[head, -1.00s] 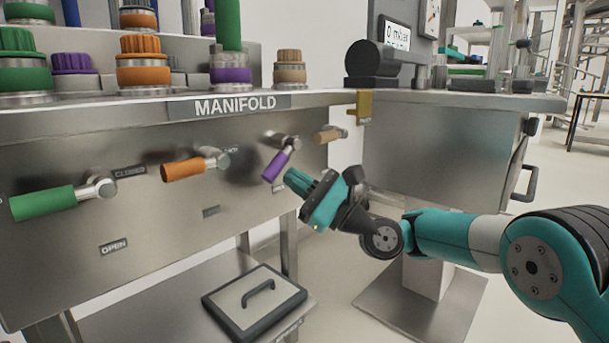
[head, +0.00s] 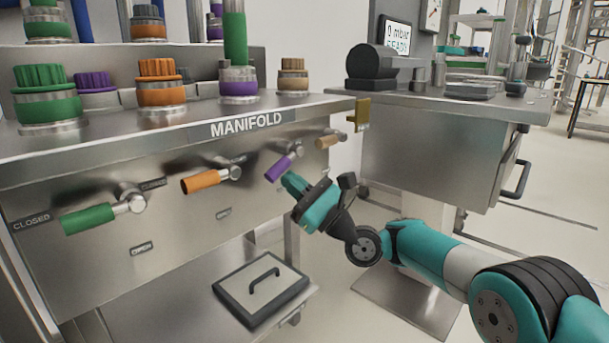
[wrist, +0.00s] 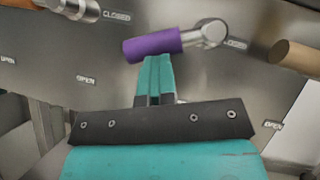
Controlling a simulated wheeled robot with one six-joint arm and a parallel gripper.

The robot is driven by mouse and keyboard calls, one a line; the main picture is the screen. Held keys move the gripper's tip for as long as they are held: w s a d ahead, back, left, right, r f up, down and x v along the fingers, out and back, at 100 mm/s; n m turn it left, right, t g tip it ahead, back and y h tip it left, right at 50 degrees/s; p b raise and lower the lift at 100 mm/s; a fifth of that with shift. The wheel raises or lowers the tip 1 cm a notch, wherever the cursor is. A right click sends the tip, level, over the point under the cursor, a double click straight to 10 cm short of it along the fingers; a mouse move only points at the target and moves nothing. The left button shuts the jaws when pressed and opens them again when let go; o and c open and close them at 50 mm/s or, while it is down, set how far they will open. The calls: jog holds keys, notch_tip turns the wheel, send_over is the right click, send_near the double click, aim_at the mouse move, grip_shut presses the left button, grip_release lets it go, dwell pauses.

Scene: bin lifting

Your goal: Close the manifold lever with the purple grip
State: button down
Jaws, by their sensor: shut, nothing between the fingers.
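The lever with the purple grip (head: 279,168) is on the front of the manifold panel, between the orange and tan levers. Its grip slants down and left from its metal pivot in the head view. In the wrist view the purple grip (wrist: 152,46) lies nearly level, left of its pivot, with a CLOSED label to the right of the pivot. My gripper (head: 287,181) is shut and empty, its fingertips at the underside of the purple grip. In the wrist view the fingertips (wrist: 155,60) appear to touch the grip from below.
The orange lever (head: 205,181) and green lever (head: 90,219) are to the left, and the tan lever (head: 328,141) is to the right. A dark-rimmed lid with a handle (head: 261,290) lies on the lower shelf. A steel cabinet (head: 430,150) stands at right.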

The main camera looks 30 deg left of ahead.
jog(key=m+t+p, duration=0.1)
jog(key=s+r+m+t+p, duration=0.1)
jog(key=m, duration=0.1)
jog(key=r+m+t+p, duration=0.1)
jog(key=m+t+p, duration=0.1)
jog(key=shift+s+a, duration=0.4)
jog(key=shift+s+r, duration=0.1)
jog(key=shift+s, duration=0.05)
jog(key=b, duration=0.4)
send_near(279, 171)
jog(key=w+a+f, duration=0.1)
jog(key=a+f, duration=0.1)
jog(key=a, duration=0.2)
jog(key=b+v, duration=0.6)
jog(key=b, duration=1.2)
jog(key=shift+d+r, duration=0.2)
jog(key=shift+d, duration=0.3)
jog(key=shift+s, duration=0.1)
